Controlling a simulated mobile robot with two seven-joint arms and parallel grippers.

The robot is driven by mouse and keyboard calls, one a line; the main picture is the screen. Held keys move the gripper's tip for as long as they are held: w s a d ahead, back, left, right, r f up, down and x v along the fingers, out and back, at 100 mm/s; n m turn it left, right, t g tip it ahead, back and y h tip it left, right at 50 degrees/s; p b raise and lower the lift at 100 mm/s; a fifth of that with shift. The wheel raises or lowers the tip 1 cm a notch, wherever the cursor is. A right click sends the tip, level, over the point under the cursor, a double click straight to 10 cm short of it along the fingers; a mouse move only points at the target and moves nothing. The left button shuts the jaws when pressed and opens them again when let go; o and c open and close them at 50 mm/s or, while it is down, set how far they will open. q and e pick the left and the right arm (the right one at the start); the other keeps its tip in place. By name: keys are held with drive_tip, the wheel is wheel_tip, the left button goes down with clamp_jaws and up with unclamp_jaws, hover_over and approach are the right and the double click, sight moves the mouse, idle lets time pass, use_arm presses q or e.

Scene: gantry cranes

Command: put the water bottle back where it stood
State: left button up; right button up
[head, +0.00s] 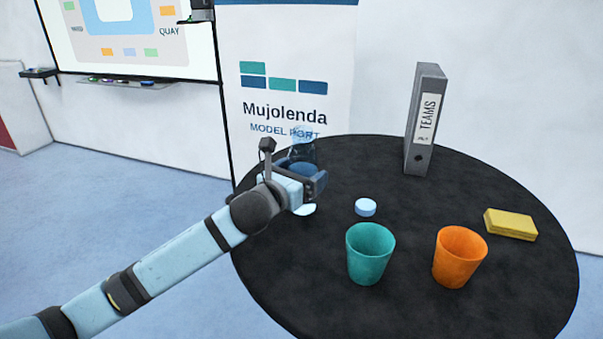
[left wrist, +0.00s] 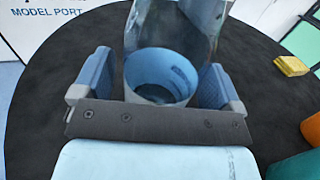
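The water bottle (head: 303,147) is clear, bluish and upright, at the left far side of the round black table. In the left wrist view the bottle (left wrist: 165,30) stands between the two fingers, its blue lower part between the pads. My left gripper (head: 311,187) is shut on it; it also shows in the left wrist view (left wrist: 157,85). A pale disc (head: 305,210) shows on the table just below the gripper. The gripper hides the bottle's lower end, so I cannot tell whether it touches the disc or table. My right gripper is not in view.
On the black table (head: 300,270) are a light blue round piece (head: 365,207), a teal cup (head: 369,255), an orange cup (head: 459,258), a yellow sponge-like block (head: 510,225) and a grey upright binder (head: 424,120). A banner (head: 285,60) stands behind. The table's middle back is clear.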

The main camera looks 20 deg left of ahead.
use_arm(q)
drive_tip(key=shift+r, duration=0.15)
drive_tip(key=shift+s+a, duration=0.1)
drive_tip(key=shift+s, duration=0.2)
drive_tip(key=b+v, duration=0.1)
drive_tip(key=v, duration=1)
drive_tip(key=shift+s+b, duration=0.2)
drive_tip(key=shift+b, duration=0.15)
